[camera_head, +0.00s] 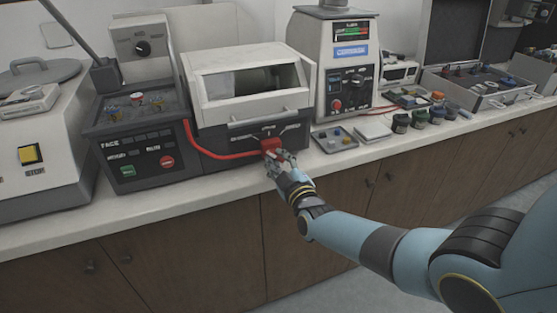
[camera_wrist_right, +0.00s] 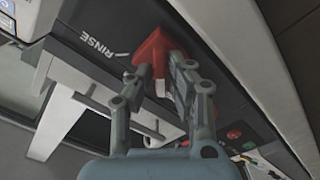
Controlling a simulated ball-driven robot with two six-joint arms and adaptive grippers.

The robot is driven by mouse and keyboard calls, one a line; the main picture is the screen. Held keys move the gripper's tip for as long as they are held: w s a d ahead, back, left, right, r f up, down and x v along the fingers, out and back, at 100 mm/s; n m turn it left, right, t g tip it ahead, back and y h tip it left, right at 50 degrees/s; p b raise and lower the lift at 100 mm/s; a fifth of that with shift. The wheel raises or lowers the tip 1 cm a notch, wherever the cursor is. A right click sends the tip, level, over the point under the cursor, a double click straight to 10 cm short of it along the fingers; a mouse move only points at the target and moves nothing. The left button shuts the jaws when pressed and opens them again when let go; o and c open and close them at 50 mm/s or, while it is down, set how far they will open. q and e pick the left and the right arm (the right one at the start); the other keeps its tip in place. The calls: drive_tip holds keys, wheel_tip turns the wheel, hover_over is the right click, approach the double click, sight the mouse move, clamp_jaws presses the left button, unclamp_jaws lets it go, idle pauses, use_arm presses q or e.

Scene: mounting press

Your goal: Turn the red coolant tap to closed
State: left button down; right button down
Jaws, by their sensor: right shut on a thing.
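The red coolant tap (camera_head: 270,144) is on the dark front panel of the white-hooded machine. In the right wrist view the tap (camera_wrist_right: 153,48) shows as a red handle near a printed RINSE mark (camera_wrist_right: 96,43). My right gripper (camera_head: 276,156) reaches it from the front, and its fingers are shut on the tap. In the wrist view the fingers of my right gripper (camera_wrist_right: 163,74) stand on either side of the handle and hide part of it. I cannot tell the tap's exact setting. My left gripper is out of view.
A red hose (camera_head: 215,154) curves along the machine's front to near the tap. The hooded machine (camera_head: 245,60) stands behind it. A small tray (camera_head: 334,140) and several jars (camera_head: 420,118) lie to the right. The counter's front edge is below the tap.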

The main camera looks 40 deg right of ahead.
drive_tip(key=c, duration=1.2)
unclamp_jaws()
drive_tip(key=shift+c, duration=0.2)
drive_tip(key=v, duration=1.2)
drive_tip(key=shift+f, duration=0.1)
drive_tip(key=s+a+f+g+y+b, duration=0.1)
drive_tip(key=s+f+g+b, duration=0.4)
drive_tip(key=f, duration=1)
drive_tip(key=s+a+f+g+y+b, duration=0.15)
drive_tip(key=s+f+b, duration=0.35)
drive_tip(key=s+f, duration=0.75)
drive_tip(key=s+f+m+g+b, duration=0.1)
drive_tip(key=s+f+m+g, duration=0.2)
drive_tip(key=s+f, duration=0.6)
drive_tip(key=s+f+m+g+y+b, duration=0.1)
drive_tip(key=s+f+g, duration=0.6)
drive_tip(key=s, duration=0.9)
drive_tip(key=shift+d+f+m+b, duration=0.35)
drive_tip(key=shift+d+f+m, duration=0.05)
drive_tip(key=shift+f+m, duration=0.55)
